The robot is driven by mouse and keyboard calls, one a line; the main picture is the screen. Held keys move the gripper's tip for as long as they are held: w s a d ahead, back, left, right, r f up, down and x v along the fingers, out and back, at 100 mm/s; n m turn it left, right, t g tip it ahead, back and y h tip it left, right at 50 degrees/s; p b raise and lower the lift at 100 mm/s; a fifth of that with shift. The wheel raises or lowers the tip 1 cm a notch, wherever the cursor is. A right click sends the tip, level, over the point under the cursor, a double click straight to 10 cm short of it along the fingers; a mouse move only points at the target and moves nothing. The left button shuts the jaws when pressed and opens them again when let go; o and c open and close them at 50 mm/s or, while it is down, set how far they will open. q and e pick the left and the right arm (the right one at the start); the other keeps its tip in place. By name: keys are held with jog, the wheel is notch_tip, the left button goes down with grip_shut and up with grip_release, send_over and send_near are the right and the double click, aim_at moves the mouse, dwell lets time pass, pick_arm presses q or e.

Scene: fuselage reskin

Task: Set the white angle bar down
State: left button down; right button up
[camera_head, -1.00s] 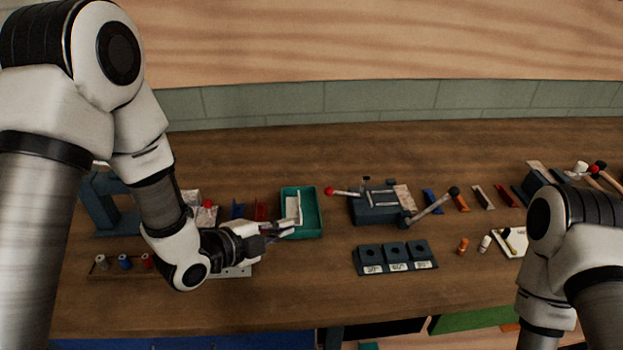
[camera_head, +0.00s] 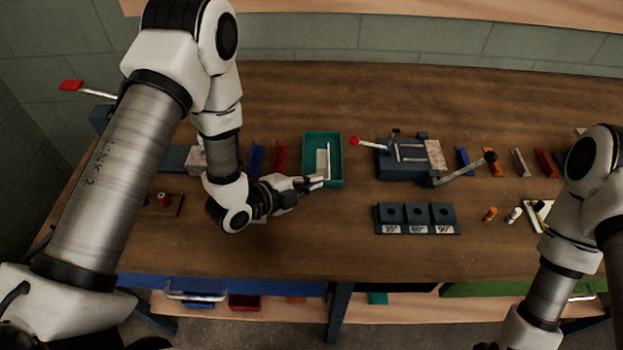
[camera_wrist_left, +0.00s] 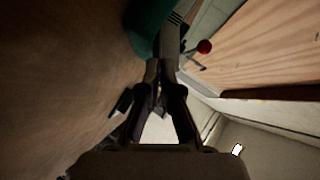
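The white angle bar (camera_head: 323,163) lies lengthwise within the outline of the teal tray (camera_head: 339,152). My left gripper (camera_head: 317,182) is at the tray's near edge, with its fingertips at the bar's near end. In the left wrist view the fingers (camera_wrist_left: 160,74) are drawn together on a pale grey length that looks like the bar (camera_wrist_left: 169,40), beside the teal tray wall (camera_wrist_left: 148,28). Whether the bar touches the tray floor cannot be told. My right gripper is out of view; only its arm shows at the right.
Blue and red angle pieces (camera_head: 281,158) stand left of the tray. A bending fixture (camera_head: 405,160) with red- and black-knobbed levers is to its right. A dark block marked with angles (camera_head: 417,217) sits nearer the front. Bare bench lies between tray and block.

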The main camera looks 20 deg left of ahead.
pick_arm(q)
jog(key=c, duration=1.3)
grip_release()
jog(key=shift+w+f, duration=0.1)
jog(key=shift+f, duration=0.05)
jog(key=b+v, duration=0.1)
jog(key=v, duration=0.8)
jog(key=shift+a, duration=0.1)
jog(key=shift+s+a+r+p, duration=0.35)
jog(key=shift+s+r+p, duration=0.3)
jog(key=shift+r+p, duration=0.3)
jog(key=shift+s+a+f+p, duration=0.1)
jog(key=shift+s+a+p, duration=0.1)
jog(key=shift+s+p, duration=0.2)
jog(key=shift+s+a, duration=0.15)
jog(key=shift+s+f, duration=0.1)
jog(key=shift+f, duration=0.05)
